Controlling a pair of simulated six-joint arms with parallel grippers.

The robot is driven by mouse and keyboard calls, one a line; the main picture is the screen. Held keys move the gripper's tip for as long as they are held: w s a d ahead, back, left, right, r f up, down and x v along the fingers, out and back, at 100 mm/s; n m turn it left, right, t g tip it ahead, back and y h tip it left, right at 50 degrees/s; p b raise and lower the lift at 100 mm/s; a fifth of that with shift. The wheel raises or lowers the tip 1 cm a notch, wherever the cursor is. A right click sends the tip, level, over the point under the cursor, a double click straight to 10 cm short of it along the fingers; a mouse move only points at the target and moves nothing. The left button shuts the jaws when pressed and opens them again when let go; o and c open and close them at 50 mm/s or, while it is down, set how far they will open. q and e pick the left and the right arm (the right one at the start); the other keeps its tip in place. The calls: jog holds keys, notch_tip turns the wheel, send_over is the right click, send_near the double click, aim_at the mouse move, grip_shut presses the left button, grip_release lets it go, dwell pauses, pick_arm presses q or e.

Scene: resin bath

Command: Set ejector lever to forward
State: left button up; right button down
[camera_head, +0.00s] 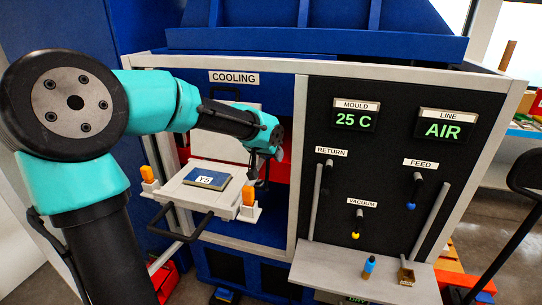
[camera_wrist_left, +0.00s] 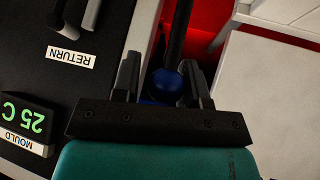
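My left gripper (camera_head: 264,158) is in front of the cooling bay, just right of the tray with the Y5 block. In the left wrist view, its two fingers (camera_wrist_left: 162,76) stand apart on either side of a blue knob (camera_wrist_left: 163,86). The knob sits on a dark lever rod (camera_wrist_left: 179,35), probably the ejector lever. A narrow gap shows left of the knob; I cannot tell whether the right finger touches it. In the head view the gripper hides most of this lever, and no label for it is readable. My right gripper is not in view.
The white tray (camera_head: 187,194) with orange-topped posts and a black handle juts out at the left. The dark panel (camera_head: 330,220) at the right carries return, feed and vacuum levers. A shelf (camera_head: 345,275) below it holds a blue bottle (camera_head: 369,267) and a brass-coloured holder (camera_head: 406,275).

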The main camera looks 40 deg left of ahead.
pick_arm(q)
jog(key=shift+o, duration=1.4)
jog(key=shift+f, duration=0.15)
jog(key=v, duration=1.7)
jog(key=shift+r, duration=0.25)
jog(key=shift+a, duration=0.15)
jog(key=w+g, duration=0.1)
jog(key=w+r+g, duration=0.1)
jog(key=w+g, duration=0.1)
jog(key=shift+w+r+m, duration=0.2)
jog(key=shift+w+m, duration=0.05)
jog(key=shift+m, duration=0.15)
jog(key=x, duration=1.7)
jog(key=shift+s+f, duration=0.1)
jog(key=shift+f, duration=0.25)
